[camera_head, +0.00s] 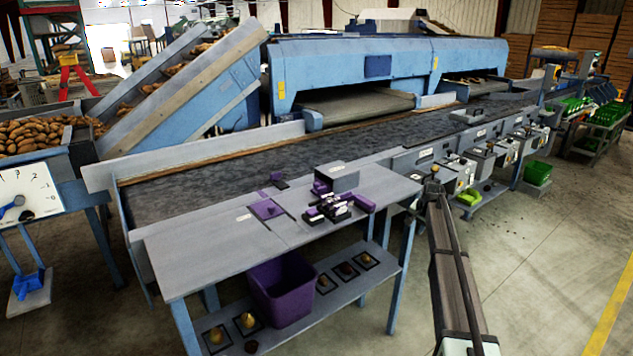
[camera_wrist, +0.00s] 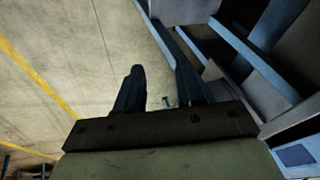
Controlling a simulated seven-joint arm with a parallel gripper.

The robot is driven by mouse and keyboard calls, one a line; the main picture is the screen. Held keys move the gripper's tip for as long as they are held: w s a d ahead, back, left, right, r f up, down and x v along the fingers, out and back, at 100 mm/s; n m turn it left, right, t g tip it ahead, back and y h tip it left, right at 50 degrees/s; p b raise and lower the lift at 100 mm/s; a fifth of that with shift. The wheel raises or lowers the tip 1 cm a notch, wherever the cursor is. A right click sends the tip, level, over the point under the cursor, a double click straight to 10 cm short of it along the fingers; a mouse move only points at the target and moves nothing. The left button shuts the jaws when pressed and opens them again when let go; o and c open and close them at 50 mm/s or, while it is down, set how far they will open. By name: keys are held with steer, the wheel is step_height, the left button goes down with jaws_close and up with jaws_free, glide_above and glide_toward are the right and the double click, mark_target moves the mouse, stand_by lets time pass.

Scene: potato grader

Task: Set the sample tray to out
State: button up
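A grey worktable (camera_head: 200,255) stands in the middle of the head view. A flat purple square panel (camera_head: 267,209) with a small dark knob lies in its top, beside a small white label. It may be the sample tray, but I cannot tell for certain, nor whether it is in or out. My gripper (camera_head: 432,190) is off the table's right end, apart from the purple parts. In the wrist view, the two dark fingers of my gripper (camera_wrist: 160,78) stand apart with nothing seen between them. The purple panel is not seen in the wrist view.
A dark purple-and-black device (camera_head: 337,207) and a grey box (camera_head: 338,178) stand right of the panel. A purple bin (camera_head: 282,290) is on the lower shelf. The conveyor belt (camera_head: 230,170) runs behind the table. The floor at right (camera_head: 560,240) is clear.

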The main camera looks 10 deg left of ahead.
mark_target(316, 180)
steer(key=w+r+t, duration=0.1)
steer(key=w+r, duration=0.5)
steer(key=r, duration=0.5)
steer(key=s+a+r+n+g, duration=0.15)
steer(key=a+r, duration=0.45)
steer(key=a, duration=0.7)
steer(key=a+r+n+g+h, duration=0.1)
steer(key=a+r+n+g, duration=0.3)
steer(key=a, duration=0.9)
steer(key=s+a+r+n, duration=0.1)
steer(key=a+r, duration=0.6)
steer(key=a, duration=0.5)
step_height(316, 180, down, 14)
steer(key=shift+s+a+r, duration=0.1)
steer(key=shift+s+a, duration=0.05)
steer(key=shift+c, duration=0.3)
jaws_close()
